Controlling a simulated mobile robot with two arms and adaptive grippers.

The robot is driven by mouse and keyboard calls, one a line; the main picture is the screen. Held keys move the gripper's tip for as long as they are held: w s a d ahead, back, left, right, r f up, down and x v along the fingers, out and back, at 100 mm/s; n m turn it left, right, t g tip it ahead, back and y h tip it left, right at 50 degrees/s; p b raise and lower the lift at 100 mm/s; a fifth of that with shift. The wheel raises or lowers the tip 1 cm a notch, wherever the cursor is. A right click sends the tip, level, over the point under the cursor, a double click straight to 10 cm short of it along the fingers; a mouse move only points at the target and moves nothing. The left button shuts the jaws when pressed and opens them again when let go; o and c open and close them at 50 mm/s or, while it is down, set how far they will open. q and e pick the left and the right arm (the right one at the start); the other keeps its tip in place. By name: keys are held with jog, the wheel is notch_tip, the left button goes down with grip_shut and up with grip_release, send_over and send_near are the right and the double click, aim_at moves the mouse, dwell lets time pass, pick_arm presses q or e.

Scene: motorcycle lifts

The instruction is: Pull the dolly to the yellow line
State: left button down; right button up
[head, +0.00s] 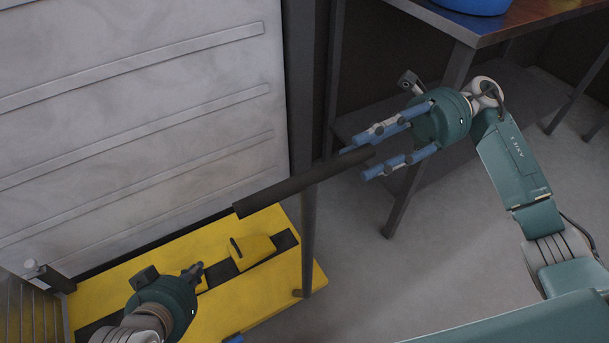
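A dark bar (300,182), which looks like the dolly's handle, slants up to the right and is joined to a thin upright post (308,235). The post stands at the right edge of a low yellow platform (265,310) with black patches, which seems to be the dolly's base. My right gripper (368,152) is open, its blue fingers on either side of the bar's right end; contact cannot be told. My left gripper (195,278) is low at the left, over the platform; its fingers are mostly hidden. I cannot make out a yellow floor line.
A large pale ribbed panel (130,100) rises behind the platform. A workbench (520,18) with a blue object (470,4) and a lower shelf stands at the upper right. Bare grey floor (430,270) lies right of the platform.

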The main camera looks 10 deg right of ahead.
aim_at(317, 174)
jog(key=x, duration=0.9)
jog(key=shift+s+a, duration=0.1)
jog(key=shift+a, duration=0.1)
grip_shut()
